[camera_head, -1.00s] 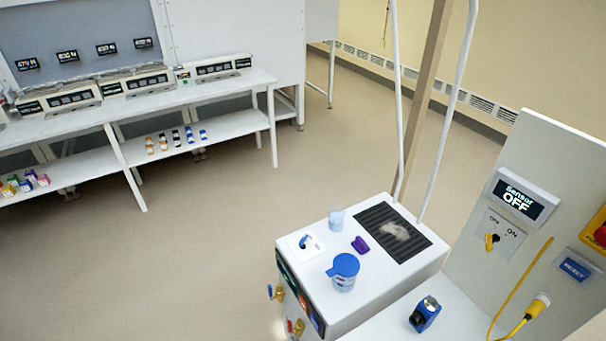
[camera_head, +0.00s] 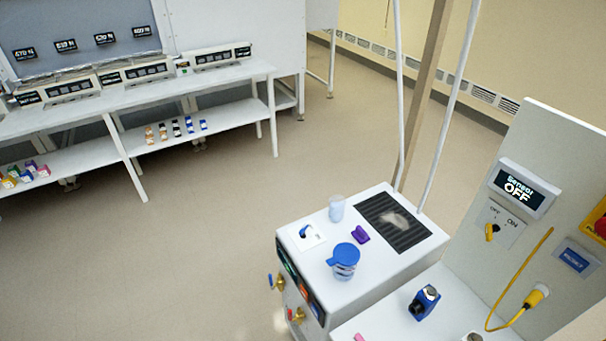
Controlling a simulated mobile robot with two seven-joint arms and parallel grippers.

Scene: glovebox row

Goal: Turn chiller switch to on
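A white box-shaped unit (camera_head: 295,262) with a dark vent grille (camera_head: 393,222) on top stands at the lower middle. A small white plate with a dark blue switch lever (camera_head: 305,231) sits on its top; its label is too small to read. On the upright grey panel at the right, a yellow rotary switch (camera_head: 491,231) sits on a plate marked OFF and ON, its knob toward the OFF side. The display (camera_head: 524,188) above it reads "Sensor OFF". I cannot tell from labels which switch belongs to a chiller. Neither gripper is in view.
On the unit stand a blue-lidded jug (camera_head: 344,262), a clear cup (camera_head: 336,209) and a purple item (camera_head: 359,234). A blue device (camera_head: 424,302) stands on the lower white surface. A yellow cable (camera_head: 524,288) hangs at the panel. Open floor (camera_head: 200,250) lies left.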

